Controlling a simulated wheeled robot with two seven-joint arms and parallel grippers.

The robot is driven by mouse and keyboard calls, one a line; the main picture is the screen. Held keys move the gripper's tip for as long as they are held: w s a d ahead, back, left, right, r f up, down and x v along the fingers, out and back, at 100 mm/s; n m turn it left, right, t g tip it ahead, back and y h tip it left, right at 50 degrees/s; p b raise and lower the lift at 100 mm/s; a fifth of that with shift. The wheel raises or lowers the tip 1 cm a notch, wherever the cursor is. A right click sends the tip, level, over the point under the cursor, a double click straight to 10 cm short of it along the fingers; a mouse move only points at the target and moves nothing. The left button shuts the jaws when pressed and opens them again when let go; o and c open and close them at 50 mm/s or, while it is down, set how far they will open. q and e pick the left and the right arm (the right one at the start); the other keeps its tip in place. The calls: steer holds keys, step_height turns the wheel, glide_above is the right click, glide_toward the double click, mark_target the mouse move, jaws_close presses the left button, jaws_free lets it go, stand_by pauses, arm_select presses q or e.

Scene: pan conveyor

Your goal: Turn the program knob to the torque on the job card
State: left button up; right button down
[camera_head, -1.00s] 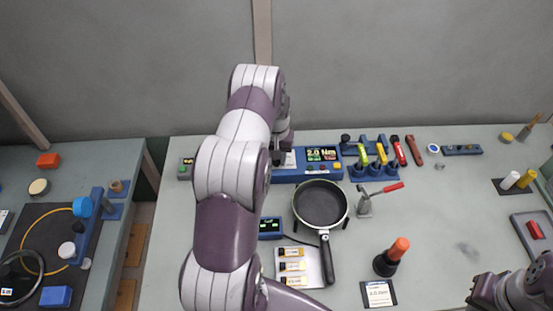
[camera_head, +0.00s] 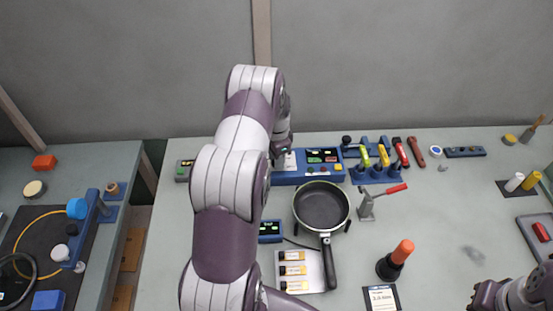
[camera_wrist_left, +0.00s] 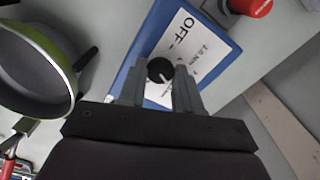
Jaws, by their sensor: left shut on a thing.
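The blue controller (camera_head: 310,174) stands at the back of the bench, with a small screen (camera_head: 322,155). Its large reading is not legible now. My left gripper (camera_wrist_left: 160,88) is at the controller's left end, shut on the black program knob (camera_wrist_left: 160,70). The knob's white pointer shows between the fingers. A white dial plate (camera_wrist_left: 190,50) around it reads "OFF" and a torque mark; the rest is partly covered by the fingers. The job card (camera_head: 382,299) lies at the front of the bench; its figure is too small to read surely.
A frying pan (camera_head: 321,206) stands in front of the controller. A blue rack with coloured tools (camera_head: 376,172) is to its right. A red-handled clamp (camera_head: 367,205) and an orange-topped tool (camera_head: 402,252) stand nearby. A red button (camera_wrist_left: 250,7) is close to the gripper.

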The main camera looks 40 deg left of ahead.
arm_select(q)
steer(key=shift+w+r+m, duration=0.1)
steer(key=shift+r+m, duration=0.05)
steer(key=shift+m, duration=1.85)
steer(key=o, duration=0.9)
steer(key=shift+o, duration=0.7)
steer(key=shift+b, duration=0.3)
